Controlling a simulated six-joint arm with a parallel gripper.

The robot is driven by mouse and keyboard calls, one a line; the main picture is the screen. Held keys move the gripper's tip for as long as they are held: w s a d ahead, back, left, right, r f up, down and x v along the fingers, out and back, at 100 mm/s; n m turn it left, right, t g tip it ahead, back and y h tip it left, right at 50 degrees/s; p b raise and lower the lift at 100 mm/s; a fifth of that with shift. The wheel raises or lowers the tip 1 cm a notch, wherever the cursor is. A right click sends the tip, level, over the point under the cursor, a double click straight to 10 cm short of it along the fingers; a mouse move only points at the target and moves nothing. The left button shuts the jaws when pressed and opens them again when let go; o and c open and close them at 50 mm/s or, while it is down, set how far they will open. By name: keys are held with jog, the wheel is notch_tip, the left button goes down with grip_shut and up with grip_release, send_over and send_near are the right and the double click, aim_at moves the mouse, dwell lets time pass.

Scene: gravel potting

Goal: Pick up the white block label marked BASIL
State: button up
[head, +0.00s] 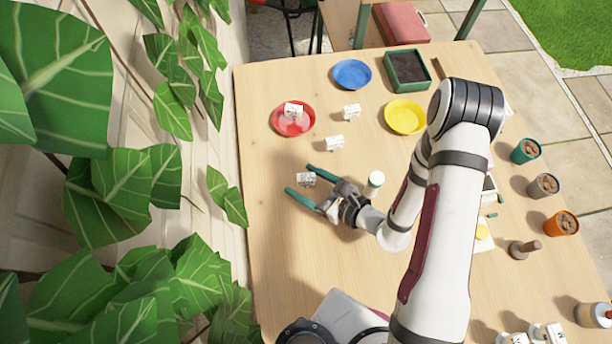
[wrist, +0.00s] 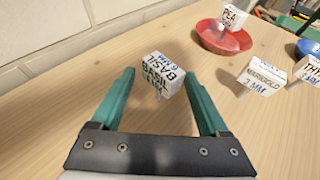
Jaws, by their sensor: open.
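The white block label marked BASIL (wrist: 163,75) stands on the table between the two open green fingers of my gripper (wrist: 160,97), towards their tips. A gap shows between the block and each finger. In the head view the same block (head: 306,179) shows between the fingertips of my gripper (head: 298,180), its lettering too small to read there. My gripper is open and holds nothing.
A PEA label (wrist: 233,17) sits on the red saucer (wrist: 207,40). The MARIGOLD label (wrist: 262,76) and a label starting THY (wrist: 308,70) stand to the right. Blue (head: 352,75) and yellow (head: 405,131) saucers lie further back. A white bottle (head: 375,183) stands close beside my gripper.

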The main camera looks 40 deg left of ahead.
grip_shut()
jog(key=shift+r, duration=0.1)
